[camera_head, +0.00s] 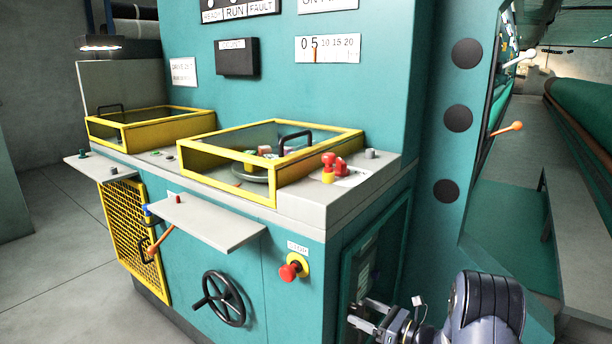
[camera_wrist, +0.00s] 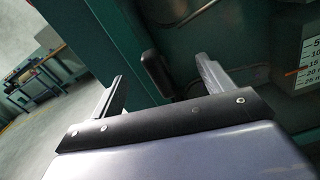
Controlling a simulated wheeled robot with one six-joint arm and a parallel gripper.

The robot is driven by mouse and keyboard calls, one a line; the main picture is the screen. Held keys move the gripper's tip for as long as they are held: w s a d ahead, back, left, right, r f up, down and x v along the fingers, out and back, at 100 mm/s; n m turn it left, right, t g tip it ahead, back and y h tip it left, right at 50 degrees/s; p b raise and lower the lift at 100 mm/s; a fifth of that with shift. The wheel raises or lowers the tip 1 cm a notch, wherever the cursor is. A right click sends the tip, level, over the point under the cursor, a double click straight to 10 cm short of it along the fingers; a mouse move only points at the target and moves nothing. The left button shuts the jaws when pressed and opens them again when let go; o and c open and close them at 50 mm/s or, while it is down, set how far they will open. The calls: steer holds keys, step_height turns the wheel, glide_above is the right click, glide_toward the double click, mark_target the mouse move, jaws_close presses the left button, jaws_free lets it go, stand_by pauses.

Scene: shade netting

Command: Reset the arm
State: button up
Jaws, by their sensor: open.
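My gripper (camera_head: 371,318) is at the lower right in the head view, beside the right-hand side of the teal machine (camera_head: 340,120). In the wrist view my gripper (camera_wrist: 160,88) shows its two fingers spread apart. A dark handle (camera_wrist: 156,74) stands between and beyond the fingers, in front of a teal panel (camera_wrist: 110,40). I cannot tell whether a finger touches it. No object is held.
Two yellow-framed guards (camera_head: 290,185) sit on the machine's ledge. A grey shelf (camera_head: 208,222), a black handwheel (camera_head: 220,298) and a red emergency button (camera_head: 290,270) stick out of its front. Open grey floor (camera_head: 60,270) lies at the left.

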steer(key=shift+f+n+b, duration=0.15)
steer(key=shift+n+b, duration=0.3)
steer(key=shift+n, duration=0.25)
steer(key=shift+v, duration=1.05)
steer(key=shift+s+a, duration=0.1)
